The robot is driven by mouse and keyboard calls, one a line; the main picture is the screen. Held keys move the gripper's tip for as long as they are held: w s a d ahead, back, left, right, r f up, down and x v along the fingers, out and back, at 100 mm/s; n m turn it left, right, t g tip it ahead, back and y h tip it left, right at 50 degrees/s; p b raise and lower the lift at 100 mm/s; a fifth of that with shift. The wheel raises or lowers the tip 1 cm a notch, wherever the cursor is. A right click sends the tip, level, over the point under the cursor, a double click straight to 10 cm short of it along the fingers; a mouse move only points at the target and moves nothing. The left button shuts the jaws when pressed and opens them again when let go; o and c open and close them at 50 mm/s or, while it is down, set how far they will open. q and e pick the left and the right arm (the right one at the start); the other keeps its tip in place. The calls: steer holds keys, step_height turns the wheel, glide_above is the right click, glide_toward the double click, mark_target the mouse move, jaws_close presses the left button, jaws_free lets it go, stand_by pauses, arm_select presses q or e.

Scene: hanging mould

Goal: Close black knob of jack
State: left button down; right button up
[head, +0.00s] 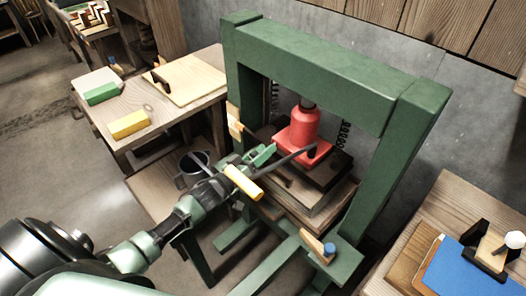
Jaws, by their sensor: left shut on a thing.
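The red jack (303,128) stands upright inside the green press frame (315,68), on a dark plate. A small black knob (312,152) shows low on its front side. A dark lever (287,160) runs from near the jack down to the left, towards a yellow grip (243,182). My left gripper (257,163) is at the lever's outer end, left of the jack and apart from the knob. It is shut on the lever; the exact contact is hard to make out. My right gripper is not in view.
Wooden boards (300,196) lie stacked under the dark plate. A side table (150,105) at left holds a board and green and yellow blocks. Another table (470,215) at right holds a blue sheet (470,270). The frame's posts flank the jack.

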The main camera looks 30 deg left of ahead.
arm_select(q)
steer(key=m, duration=0.4)
steer(key=shift+m, duration=0.3)
steer(key=m+b, duration=0.1)
steer(key=m, duration=0.3)
steer(key=shift+h, duration=0.3)
steer(key=m+b, duration=0.1)
steer(key=m, duration=0.2)
steer(key=shift+m, duration=0.4)
steer(key=shift+d+m+h+b, duration=0.1)
steer(key=shift+m+h+b, duration=0.35)
steer(key=shift+m, duration=1.45)
steer(key=c, duration=0.9)
jaws_free()
steer(key=shift+r, duration=0.1)
steer(key=shift+s, duration=0.1)
